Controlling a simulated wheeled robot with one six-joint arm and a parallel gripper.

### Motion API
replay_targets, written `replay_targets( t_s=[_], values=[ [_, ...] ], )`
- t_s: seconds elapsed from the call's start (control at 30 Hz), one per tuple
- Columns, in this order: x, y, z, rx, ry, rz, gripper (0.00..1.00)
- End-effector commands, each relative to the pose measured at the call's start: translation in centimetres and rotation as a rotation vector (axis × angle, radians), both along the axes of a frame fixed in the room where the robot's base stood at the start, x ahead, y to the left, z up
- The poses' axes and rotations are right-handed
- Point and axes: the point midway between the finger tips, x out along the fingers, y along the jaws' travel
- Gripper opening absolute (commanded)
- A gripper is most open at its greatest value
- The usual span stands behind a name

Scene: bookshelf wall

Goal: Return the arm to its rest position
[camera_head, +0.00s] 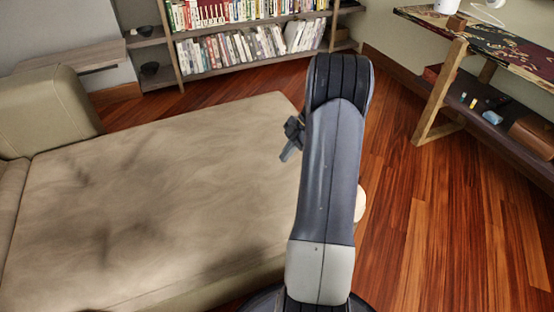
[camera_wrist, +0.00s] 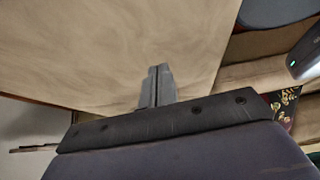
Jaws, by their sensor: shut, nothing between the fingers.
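My arm rises through the middle of the head view, with its upper links folded in front of the sofa. My gripper (camera_head: 287,152) shows as a small dark shape just left of the arm, over the far right part of the sofa seat; most of the wrist is hidden behind the arm. In the wrist view my gripper's fingers (camera_wrist: 158,74) are together and empty, with nothing held between them.
A beige sofa (camera_head: 150,200) fills the left. A bookshelf (camera_head: 255,75) with several books stands at the back. A side table (camera_head: 440,95) with a lower shelf stands at the right. Wooden floor (camera_head: 430,210) is clear between the sofa and the table.

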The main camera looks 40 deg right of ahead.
Motion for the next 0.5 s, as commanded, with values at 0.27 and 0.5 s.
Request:
replay_targets(
  t_s=[0.27, 0.5],
  values=[
    [-0.09, -0.35, 0.36, 0.001, 0.000, 0.000, 0.00],
    [-0.03, -0.07, 0.05, 0.001, 0.001, 0.001, 0.00]
  ],
)
